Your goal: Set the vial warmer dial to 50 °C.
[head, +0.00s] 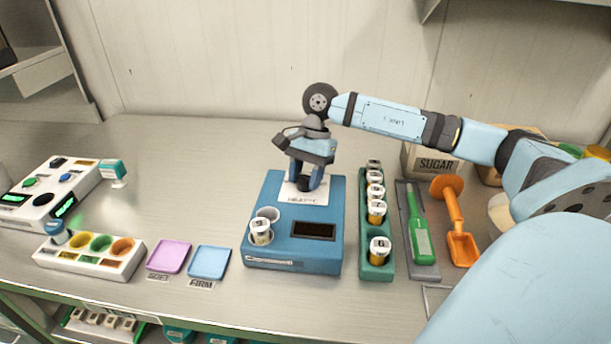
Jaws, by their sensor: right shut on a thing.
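The vial warmer (262,235) is a blue box on the steel table, with a dark display (314,230) on its top. My right gripper (304,185) points down over the back of the warmer, shut on the dark dial (305,183), which sits on a pale scale plate. The fingers cover most of the dial, and I cannot read its pointer or the scale. The display shows no readable figure. My left gripper is not in view.
A green rack (377,272) with several vials stands close right of the warmer. Beyond it lie a green-handled tool (420,237) and an orange scoop (456,225). Pink (169,257) and blue (209,261) trays lie left.

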